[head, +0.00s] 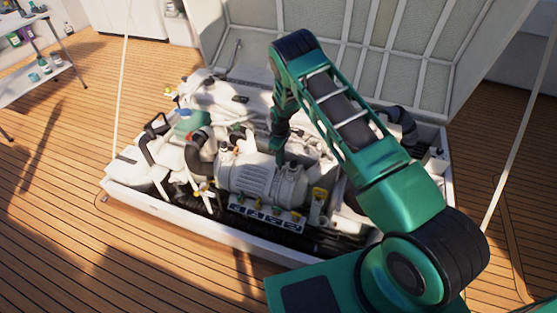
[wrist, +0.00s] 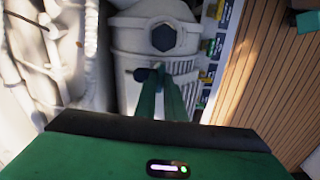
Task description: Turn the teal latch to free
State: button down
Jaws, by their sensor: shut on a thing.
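My gripper (wrist: 159,76) reaches down to the pale ribbed engine housing (wrist: 134,45). In the wrist view its two green fingers are close together, shut on a small dark piece that I take for the teal latch (wrist: 143,75). It sticks out to the left of the fingertips, and most of it is hidden by them. Its colour is hard to read in the shade, and I cannot tell its angle. In the head view my gripper (head: 280,156) is over the top of the ribbed housing (head: 258,180), and the latch cannot be made out.
White pipes and hoses (wrist: 40,65) run close on the left in the wrist view. The raised hatch lid (head: 360,40) stands behind the engine bay. The bay's white rim (head: 230,243) surrounds it.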

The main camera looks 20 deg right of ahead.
jog(key=shift+w+d+r+n, duration=0.1)
jog(key=shift+w+d+n, duration=0.1)
jog(key=shift+n, duration=0.3)
jog(key=c, duration=1.8)
grip_release()
jog(key=shift+c, duration=0.2)
jog(key=shift+s+a, duration=0.1)
notch_tip(320, 180, up, 11)
jog(key=shift+f, duration=0.2)
jog(key=shift+r, duration=0.1)
